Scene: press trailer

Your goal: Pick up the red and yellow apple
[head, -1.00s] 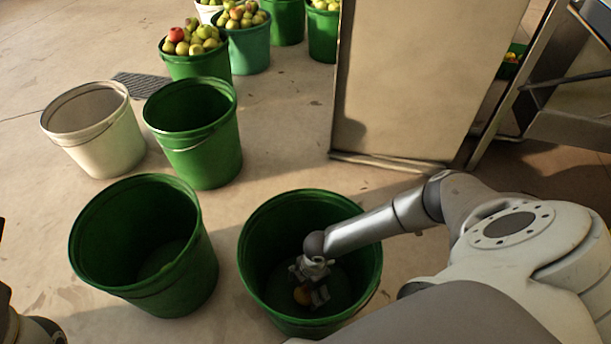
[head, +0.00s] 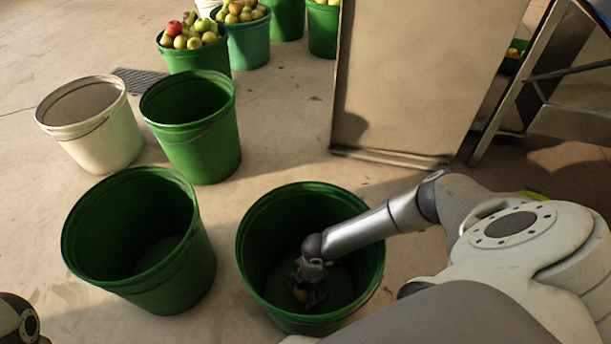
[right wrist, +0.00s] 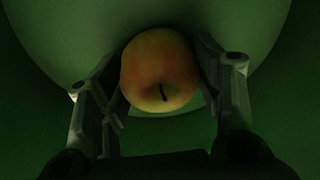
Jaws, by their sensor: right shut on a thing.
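The red and yellow apple (right wrist: 160,70) is between the two fingers of my right gripper (right wrist: 160,90) in the right wrist view, its stem facing the camera. The fingers are shut on it, one on each side. The gripper hides most of the apple in that view. I cannot tell whether the apple touches the bucket floor. Part of my left arm shows at the lower left corner; its gripper is out of view.
A green bucket (head: 80,262) stands left of the one with my gripper. Another green bucket (head: 205,150) and a white bucket (head: 110,140) stand behind. Buckets of apples (head: 195,35) are at the back. A metal panel (head: 420,80) stands at the back right.

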